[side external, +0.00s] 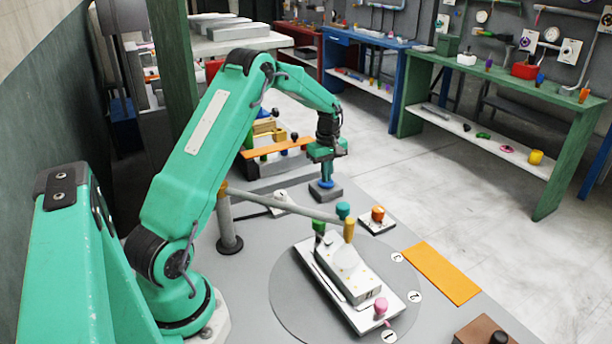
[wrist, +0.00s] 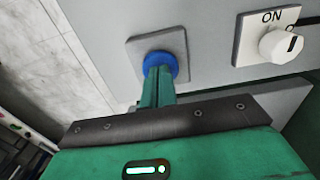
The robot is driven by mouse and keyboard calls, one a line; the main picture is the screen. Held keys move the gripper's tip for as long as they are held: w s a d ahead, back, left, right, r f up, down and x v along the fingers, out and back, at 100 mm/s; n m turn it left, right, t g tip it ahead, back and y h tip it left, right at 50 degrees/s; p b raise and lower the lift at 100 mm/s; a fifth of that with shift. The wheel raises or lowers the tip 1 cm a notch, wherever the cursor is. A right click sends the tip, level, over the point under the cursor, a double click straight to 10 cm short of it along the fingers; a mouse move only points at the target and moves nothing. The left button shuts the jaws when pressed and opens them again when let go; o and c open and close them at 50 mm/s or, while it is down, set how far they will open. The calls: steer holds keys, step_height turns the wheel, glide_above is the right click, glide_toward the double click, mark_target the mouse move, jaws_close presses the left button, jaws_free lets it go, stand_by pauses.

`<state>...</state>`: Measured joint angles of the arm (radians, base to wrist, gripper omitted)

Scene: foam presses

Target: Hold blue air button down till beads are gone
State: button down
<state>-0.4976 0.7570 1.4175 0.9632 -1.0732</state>
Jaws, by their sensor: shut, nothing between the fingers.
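The blue air button (side external: 326,184) is a round cap on a grey block beyond the turntable. It also shows in the wrist view (wrist: 160,62), on a square grey plate. My gripper (side external: 325,172) points down over it with its green fingers shut and empty. In the wrist view the fingertips (wrist: 158,72) overlap the near part of the cap and appear to touch it; how far it is pressed cannot be told. I cannot make out any beads.
A white plate with an ON knob (wrist: 283,46) lies right of the button. A grey bar (side external: 285,207) reaches from a post toward the mould. An orange button (side external: 378,214) and the numbered turntable (side external: 290,290) are nearby. An orange strip (side external: 441,273) lies right.

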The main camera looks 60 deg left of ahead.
steer(key=shift+s+f, duration=0.1)
steer(key=shift+f, duration=0.2)
step_height(320, 180, up, 15)
steer(key=shift+f, duration=0.15)
stand_by(0.4)
stand_by(0.3)
